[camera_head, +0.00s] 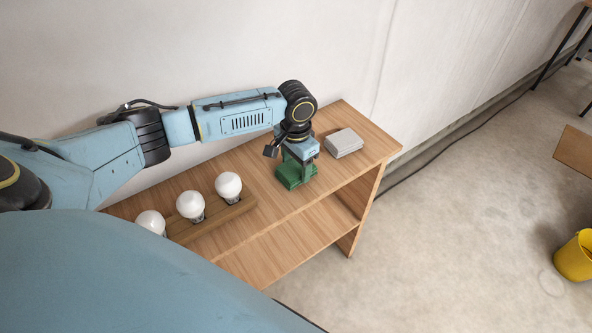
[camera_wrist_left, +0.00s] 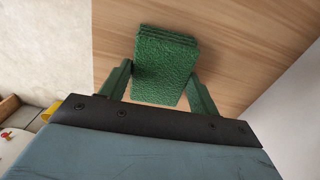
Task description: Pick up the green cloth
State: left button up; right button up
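The green cloth (camera_head: 291,180) is a folded, textured stack on the wooden shelf top. It fills the centre of the left wrist view (camera_wrist_left: 165,62). My left gripper (camera_head: 299,167) points down over it; its two green fingers (camera_wrist_left: 160,72) stand at either side of the cloth. The fingers are spread about as wide as the cloth. I cannot tell whether they touch it. The cloth appears to rest on the wood. My right gripper is not in view.
A grey folded stack (camera_head: 344,142) lies right of the cloth. Several white bulbs (camera_head: 228,186) stand in a wooden holder (camera_head: 215,222) to the left. The wooden shelf (camera_head: 270,225) stands against a pale wall. A yellow bucket (camera_head: 575,258) is on the floor at right.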

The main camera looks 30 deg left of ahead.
aim_at(296, 167)
pick_arm(q)
jog(key=c, duration=0.4)
